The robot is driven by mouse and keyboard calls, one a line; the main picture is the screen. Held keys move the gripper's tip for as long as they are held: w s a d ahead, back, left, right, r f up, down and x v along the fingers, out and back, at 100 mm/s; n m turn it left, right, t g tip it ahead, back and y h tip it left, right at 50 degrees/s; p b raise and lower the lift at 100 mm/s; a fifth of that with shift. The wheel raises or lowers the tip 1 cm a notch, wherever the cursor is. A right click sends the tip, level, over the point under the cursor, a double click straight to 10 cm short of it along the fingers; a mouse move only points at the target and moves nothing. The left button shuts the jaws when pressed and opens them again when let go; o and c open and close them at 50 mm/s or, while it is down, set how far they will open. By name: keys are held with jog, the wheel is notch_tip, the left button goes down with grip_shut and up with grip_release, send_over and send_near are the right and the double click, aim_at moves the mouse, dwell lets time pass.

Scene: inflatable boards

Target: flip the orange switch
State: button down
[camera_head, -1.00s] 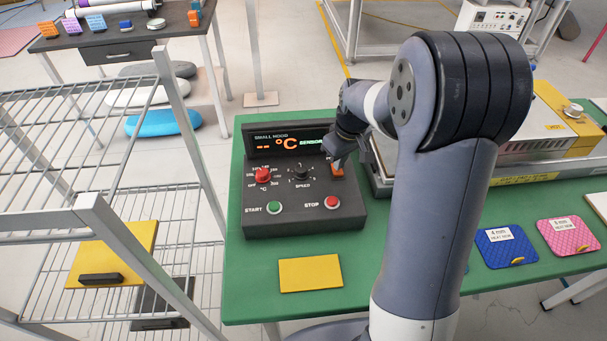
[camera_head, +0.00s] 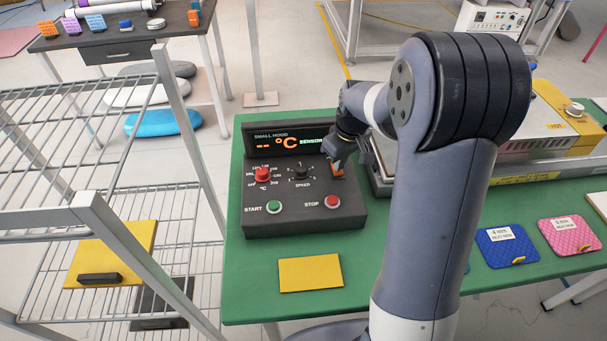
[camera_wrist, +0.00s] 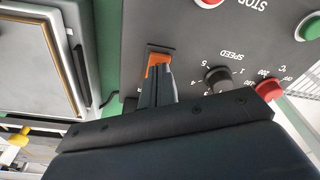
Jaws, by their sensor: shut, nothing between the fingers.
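The orange switch (camera_head: 338,170) is on the right side of a dark control box (camera_head: 290,225) on the green table. It also shows in the wrist view (camera_wrist: 158,60), in a dark frame, partly covered by my fingers. My gripper (camera_head: 336,162) is shut and empty, with its fingertips at the switch. In the wrist view the closed fingers (camera_wrist: 157,78) overlap the lower part of the switch; I cannot tell whether they touch it.
The box also has a red knob (camera_head: 263,175), a black speed knob (camera_head: 301,173), a green start button (camera_head: 274,208) and a red stop button (camera_head: 332,202). A yellow sheet (camera_head: 311,273) lies in front. A metal-framed machine (camera_head: 480,170) stands close to the right.

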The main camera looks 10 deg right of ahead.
jog(key=shift+f+b, duration=0.35)
jog(key=shift+f, duration=0.2)
jog(key=shift+r, duration=0.15)
jog(key=shift+r+p, duration=2.65)
jog(key=shift+r, duration=0.8)
jog(key=shift+f, duration=0.15)
notch_tip(320, 180, down, 7)
jog(key=b, duration=0.5)
jog(key=shift+r, duration=0.2)
jog(key=shift+r, duration=0.15)
